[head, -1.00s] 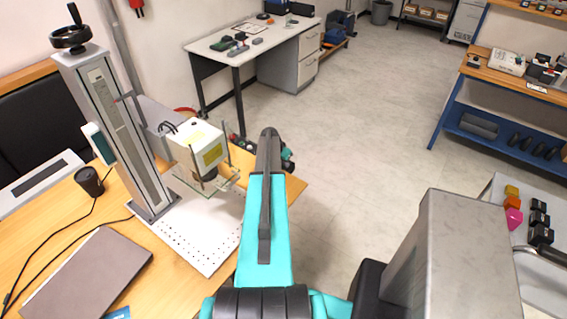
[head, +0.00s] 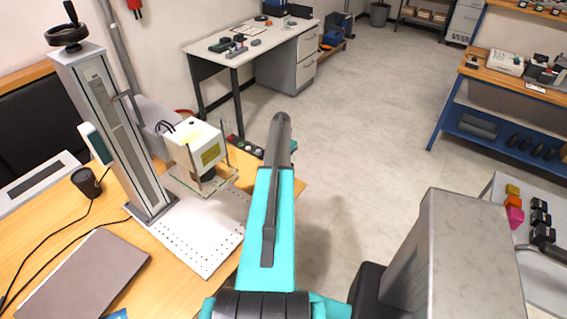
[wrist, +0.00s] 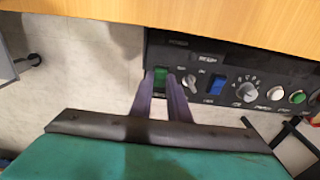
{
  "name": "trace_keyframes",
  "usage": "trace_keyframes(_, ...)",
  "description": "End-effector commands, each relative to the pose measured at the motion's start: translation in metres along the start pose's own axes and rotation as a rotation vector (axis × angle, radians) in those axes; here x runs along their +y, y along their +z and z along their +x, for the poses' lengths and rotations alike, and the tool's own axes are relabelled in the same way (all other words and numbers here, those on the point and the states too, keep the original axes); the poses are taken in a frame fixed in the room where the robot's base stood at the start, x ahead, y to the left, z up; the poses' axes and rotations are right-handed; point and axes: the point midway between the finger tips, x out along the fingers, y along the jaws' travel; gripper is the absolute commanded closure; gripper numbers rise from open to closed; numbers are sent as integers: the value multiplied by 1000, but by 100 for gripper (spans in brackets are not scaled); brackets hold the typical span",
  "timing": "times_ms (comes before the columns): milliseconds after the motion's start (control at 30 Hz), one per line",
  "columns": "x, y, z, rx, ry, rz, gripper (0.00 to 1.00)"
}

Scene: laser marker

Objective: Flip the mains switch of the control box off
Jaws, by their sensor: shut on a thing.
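The control box (wrist: 225,65) is a black panel under the wooden table edge in the wrist view. Its green mains switch (wrist: 160,78) is at the panel's left end. My gripper (wrist: 161,77) has its two fingers on either side of this switch, close together at the panel face. Whether the switch is on or off cannot be told. In the head view a small part of the control box (head: 248,148) shows beside my arm, with its buttons; my fingers are hidden there.
A small lever (wrist: 190,81), a blue switch (wrist: 216,84), a white dial (wrist: 246,89) and a green button (wrist: 297,97) sit right of the fingers. The wooden table (wrist: 120,10) overhangs the panel. Open floor (head: 350,150) lies to the right.

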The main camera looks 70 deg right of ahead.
Motion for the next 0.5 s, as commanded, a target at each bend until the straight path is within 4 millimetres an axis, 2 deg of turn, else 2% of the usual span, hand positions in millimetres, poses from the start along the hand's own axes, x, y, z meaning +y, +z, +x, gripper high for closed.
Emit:
trace_keyframes(267, 3, 0, 0, -3, 5, 0, 100)
trace_keyframes(300, 3, 0, 0, -3, 5, 0, 79)
trace_keyframes(367, 2, 0, 0, -3, 4, 0, 69)
trace_keyframes(400, 2, 0, 0, -3, 4, 0, 66)
trace_keyframes(500, 2, 0, 0, -2, 3, 0, 66)
